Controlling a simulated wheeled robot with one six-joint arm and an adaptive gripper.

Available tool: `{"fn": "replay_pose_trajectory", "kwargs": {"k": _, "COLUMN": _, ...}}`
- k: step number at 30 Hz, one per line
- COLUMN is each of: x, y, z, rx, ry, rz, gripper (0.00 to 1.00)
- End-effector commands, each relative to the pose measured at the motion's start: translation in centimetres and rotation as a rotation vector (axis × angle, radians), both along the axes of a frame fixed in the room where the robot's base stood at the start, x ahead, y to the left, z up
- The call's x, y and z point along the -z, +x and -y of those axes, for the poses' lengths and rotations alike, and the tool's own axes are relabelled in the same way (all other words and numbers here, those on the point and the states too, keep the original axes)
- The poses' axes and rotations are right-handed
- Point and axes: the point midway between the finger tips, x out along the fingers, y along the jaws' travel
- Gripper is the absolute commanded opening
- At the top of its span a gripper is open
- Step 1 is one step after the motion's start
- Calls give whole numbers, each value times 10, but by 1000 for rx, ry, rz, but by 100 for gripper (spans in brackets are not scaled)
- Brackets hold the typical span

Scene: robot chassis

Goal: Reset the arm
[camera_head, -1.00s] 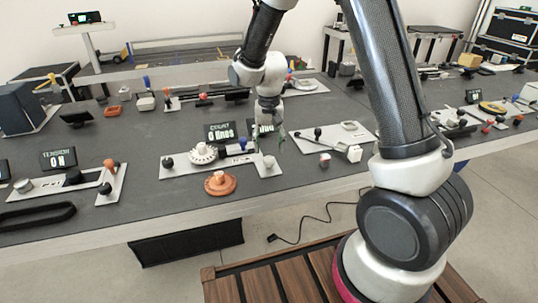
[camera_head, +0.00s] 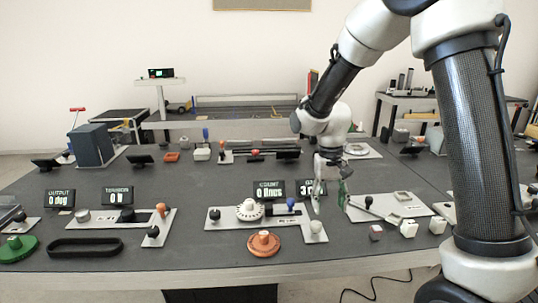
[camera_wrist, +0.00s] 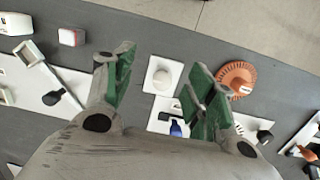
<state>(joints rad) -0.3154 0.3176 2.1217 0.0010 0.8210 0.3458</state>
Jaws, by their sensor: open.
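My arm reaches in from the right in the head view, bent over the grey table (camera_head: 150,270). My gripper (camera_head: 330,206) points down at the table's middle, just right of a white plate (camera_head: 280,232) that carries a white toothed dial. The wrist view shows my gripper (camera_wrist: 160,85) with its green-padded fingers spread wide. Nothing is between the fingers. A white round knob (camera_wrist: 162,76) on a plate shows below the gap. The gripper partly covers a small display (camera_head: 308,188) in the head view.
An orange round piece (camera_head: 264,243) sits in front of the plate. To the right are a plate with a black-knobbed lever (camera_head: 385,207) and small blocks (camera_head: 376,232). A black belt loop (camera_head: 85,247) and a green disc (camera_head: 18,248) lie at left. The front strip is mostly clear.

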Motion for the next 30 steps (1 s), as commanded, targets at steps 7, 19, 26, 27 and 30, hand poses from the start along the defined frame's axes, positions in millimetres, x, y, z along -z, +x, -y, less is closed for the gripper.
{"fn": "replay_pose_trajectory", "kwargs": {"k": 7, "x": -66, "y": -70, "z": 44, "rx": -136, "ry": 30, "rz": 35, "gripper": 56}}
{"fn": "replay_pose_trajectory", "kwargs": {"k": 19, "x": -146, "y": -192, "z": 113, "rx": -119, "ry": 50, "rz": 306, "gripper": 56}}
{"fn": "replay_pose_trajectory", "kwargs": {"k": 26, "x": -172, "y": -214, "z": 128, "rx": -54, "ry": 38, "rz": 464, "gripper": 56}}
{"fn": "replay_pose_trajectory", "kwargs": {"k": 27, "x": -175, "y": -216, "z": 130, "rx": -48, "ry": 37, "rz": 479, "gripper": 56}}
{"fn": "replay_pose_trajectory", "kwargs": {"k": 30, "x": -178, "y": -217, "z": 132, "rx": -34, "ry": 33, "rz": 490, "gripper": 56}}
